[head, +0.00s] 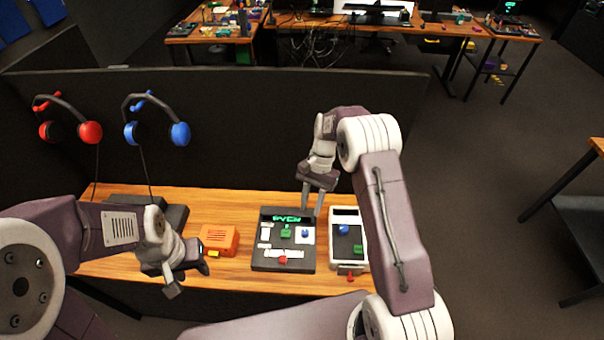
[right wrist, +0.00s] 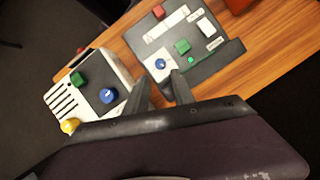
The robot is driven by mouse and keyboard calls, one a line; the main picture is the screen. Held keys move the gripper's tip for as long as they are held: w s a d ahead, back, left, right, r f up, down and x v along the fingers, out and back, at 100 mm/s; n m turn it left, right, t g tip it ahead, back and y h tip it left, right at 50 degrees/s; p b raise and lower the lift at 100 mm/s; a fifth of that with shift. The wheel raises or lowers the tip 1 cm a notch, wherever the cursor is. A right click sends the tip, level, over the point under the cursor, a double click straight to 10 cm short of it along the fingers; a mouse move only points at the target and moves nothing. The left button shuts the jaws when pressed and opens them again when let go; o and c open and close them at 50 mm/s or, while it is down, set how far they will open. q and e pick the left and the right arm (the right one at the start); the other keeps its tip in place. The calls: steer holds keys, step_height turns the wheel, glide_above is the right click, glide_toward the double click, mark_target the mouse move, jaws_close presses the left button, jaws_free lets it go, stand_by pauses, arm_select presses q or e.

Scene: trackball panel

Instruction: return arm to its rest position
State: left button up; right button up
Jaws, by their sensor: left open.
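My right gripper (head: 312,212) is above the back of the table, over the gap between the dark panel (head: 265,259) and the white-framed panel (head: 336,212). Its two fingers stand apart with nothing between them, and they show in the right wrist view (right wrist: 163,86) too. They appear to be above the panels; I cannot tell whether they touch anything. My left gripper (head: 188,281) is open and empty at the table's front edge, left of and in front of the orange box (head: 219,240).

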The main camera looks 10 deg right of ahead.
step_height(320, 180, up, 5)
steer(key=w+t, duration=0.1)
steer(key=w, duration=0.1)
steer(key=s+r+n+t+h, duration=0.1)
steer(key=s+r+n+t, duration=0.1)
steer(key=s+r, duration=0.55)
steer(key=s+d+f+n+t+h, duration=0.1)
steer(key=s+d+f+n, duration=0.2)
steer(key=s, duration=0.7)
step_height(320, 180, down, 3)
steer(key=n, duration=0.2)
steer(key=shift+s+r+n+t+h, duration=0.15)
steer(key=shift+s+n+t+h, duration=0.15)
steer(key=shift+s, duration=0.15)
